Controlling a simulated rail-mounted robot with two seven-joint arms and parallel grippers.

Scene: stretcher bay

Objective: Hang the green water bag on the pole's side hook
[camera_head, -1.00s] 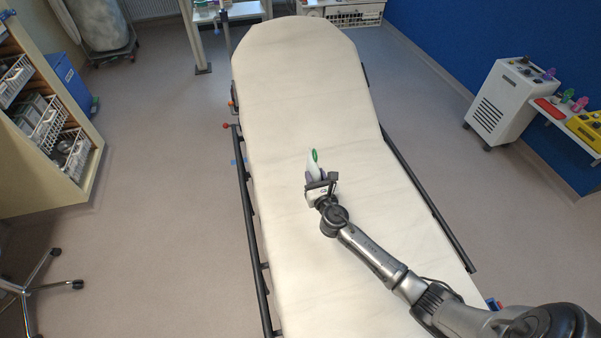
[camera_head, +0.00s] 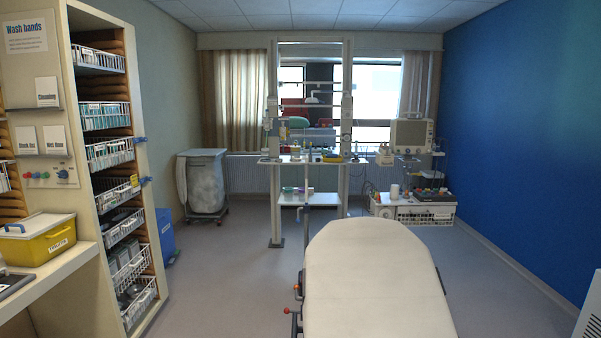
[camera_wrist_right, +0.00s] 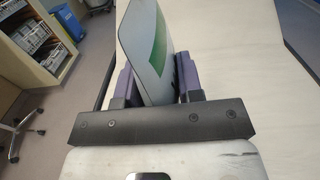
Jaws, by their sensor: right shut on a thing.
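In the right wrist view, the water bag (camera_wrist_right: 148,48) is a flat, pale pouch with a green panel. It stands on edge between the purple-grey pads of my right gripper (camera_wrist_right: 158,80), which is shut on it. The bag's upper end runs out of the top of that view. The bag and both grippers are out of the head view. In the head view, a thin dark upright pole (camera_head: 307,190) rises by the head end of the stretcher, on its left side.
The white stretcher (camera_head: 375,270) fills the lower middle of the head view. An equipment frame with a shelf (camera_head: 335,165) stands behind it before the window. A basket cabinet (camera_head: 85,200) is at left, with open floor (camera_head: 240,275) between it and the stretcher.

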